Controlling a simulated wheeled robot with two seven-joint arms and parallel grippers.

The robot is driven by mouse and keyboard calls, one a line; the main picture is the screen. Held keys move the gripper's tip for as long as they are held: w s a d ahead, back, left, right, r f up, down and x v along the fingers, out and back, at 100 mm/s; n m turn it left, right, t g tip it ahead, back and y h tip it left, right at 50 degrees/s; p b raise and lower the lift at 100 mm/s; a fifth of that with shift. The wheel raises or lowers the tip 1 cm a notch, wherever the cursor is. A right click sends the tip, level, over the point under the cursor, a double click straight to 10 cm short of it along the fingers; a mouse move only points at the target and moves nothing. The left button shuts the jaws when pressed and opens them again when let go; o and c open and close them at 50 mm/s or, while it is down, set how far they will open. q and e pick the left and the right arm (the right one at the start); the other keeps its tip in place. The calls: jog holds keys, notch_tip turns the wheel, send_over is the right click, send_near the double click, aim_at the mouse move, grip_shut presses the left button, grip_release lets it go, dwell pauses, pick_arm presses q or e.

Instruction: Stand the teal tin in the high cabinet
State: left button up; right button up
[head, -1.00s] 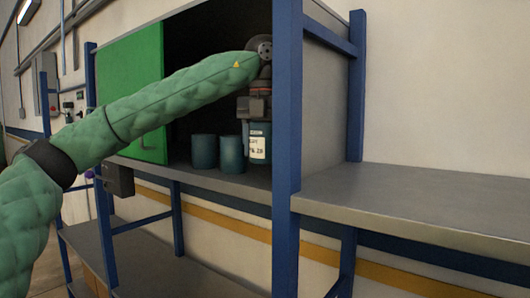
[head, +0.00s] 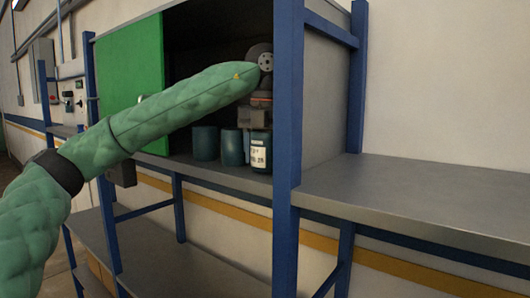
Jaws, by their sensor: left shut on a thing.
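A teal tin (head: 259,155) with a white label is in the opening of the high cabinet (head: 328,108), just left of the blue front post. My left gripper (head: 254,122) is above it, pointing down and shut on its top. The tin looks upright. Its base is close to the cabinet floor; I cannot tell if it touches. Two more teal tins stand in the cabinet to its left, one farther left (head: 205,143) and one nearer (head: 231,149). The post hides the cabinet's right part. My right gripper is not in view.
A green door panel (head: 130,85) covers the cabinet's left part. The blue post (head: 287,200) stands close to the right of the held tin. A grey shelf (head: 430,205) to the right is bare. A lower shelf (head: 170,265) is below.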

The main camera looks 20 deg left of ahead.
aim_at(265, 131)
pick_arm(q)
jog(key=shift+f, duration=0.25)
jog(key=o, duration=1.1)
jog(key=shift+w, duration=0.1)
jog(key=shift+r, duration=0.1)
jog(key=shift+r, duration=0.25)
jog(key=shift+r+b, duration=0.4)
jog(key=shift+r, duration=0.2)
jog(key=shift+r+b, duration=0.6)
jog(key=shift+r, duration=0.9)
jog(key=shift+r+b, duration=0.45)
jog(key=shift+r, duration=1.1)
